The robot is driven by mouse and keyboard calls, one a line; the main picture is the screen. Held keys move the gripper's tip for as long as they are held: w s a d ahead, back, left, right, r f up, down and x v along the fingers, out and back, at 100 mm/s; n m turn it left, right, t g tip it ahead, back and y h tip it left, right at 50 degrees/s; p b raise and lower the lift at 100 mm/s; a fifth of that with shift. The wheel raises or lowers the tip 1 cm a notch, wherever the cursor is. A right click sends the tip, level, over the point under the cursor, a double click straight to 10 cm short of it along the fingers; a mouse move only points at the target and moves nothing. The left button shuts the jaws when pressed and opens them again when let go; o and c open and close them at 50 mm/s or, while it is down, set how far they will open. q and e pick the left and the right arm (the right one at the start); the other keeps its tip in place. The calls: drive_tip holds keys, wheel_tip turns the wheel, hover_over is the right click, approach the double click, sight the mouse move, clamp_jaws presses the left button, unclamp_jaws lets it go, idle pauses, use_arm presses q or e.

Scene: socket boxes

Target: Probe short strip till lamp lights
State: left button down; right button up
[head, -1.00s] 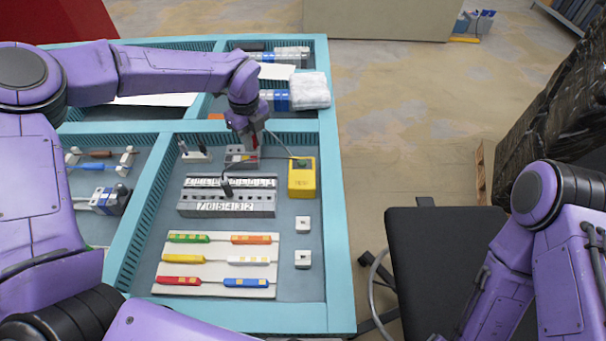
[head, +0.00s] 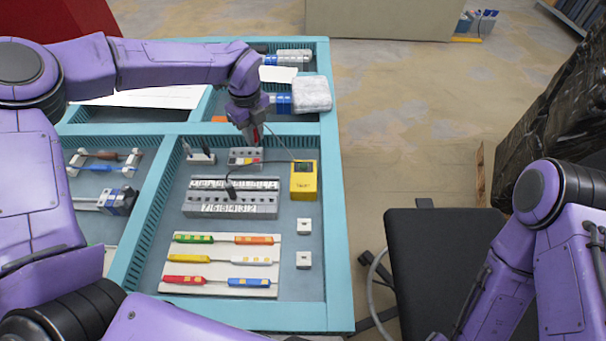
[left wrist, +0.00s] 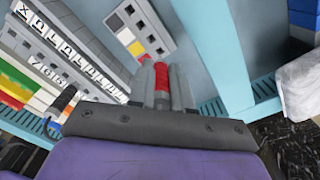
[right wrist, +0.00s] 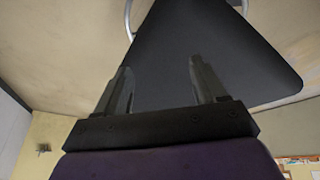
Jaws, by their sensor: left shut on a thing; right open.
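My left gripper (head: 253,130) is shut on a red probe, which shows between the fingers in the left wrist view (left wrist: 161,83). It is over the back of the tray, just above the right end of the short strip (head: 245,158). The short grey strip has holes and coloured patches, and also shows in the left wrist view (left wrist: 140,30). I cannot tell whether the probe tip touches it. A yellow tester box (head: 303,181) with a dark window stands to the right; I see no clear lit lamp. A black probe (head: 230,190) stands at the long numbered strip (head: 231,205). My right gripper (right wrist: 165,85) is open and empty.
A pale board (head: 221,265) with coloured-handled tools lies in front. Two small white socket blocks (head: 304,226) sit on the right. Teal tray walls (head: 335,230) surround everything. A dark seat (head: 440,260) stands right of the tray, under my right gripper.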

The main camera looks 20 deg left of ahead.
use_arm(q)
wheel_tip(320, 180, up, 4)
drive_tip(key=a+n+p, duration=0.2)
drive_tip(key=n+p, duration=0.2)
drive_tip(key=p, duration=0.2)
drive_tip(key=f+b, duration=0.1)
drive_tip(key=f+n+b, duration=0.1)
drive_tip(key=f, duration=0.1)
drive_tip(key=f+n+b, duration=0.1)
drive_tip(key=f, duration=0.1)
drive_tip(key=shift+s+a+f, duration=0.1)
drive_tip(key=shift+s+f, duration=0.15)
drive_tip(key=shift+s, duration=0.05)
drive_tip(key=shift+w+r, duration=0.1)
drive_tip(key=shift+r, duration=0.05)
use_arm(e)
wheel_tip(320, 180, up, 3)
use_arm(q)
drive_tip(key=shift+b, duration=0.3)
use_arm(e)
drive_tip(key=shift+f, duration=0.15)
use_arm(q)
drive_tip(key=shift+f+b, duration=0.25)
drive_tip(key=shift+b, duration=0.05)
use_arm(e)
drive_tip(key=shift+f, duration=0.35)
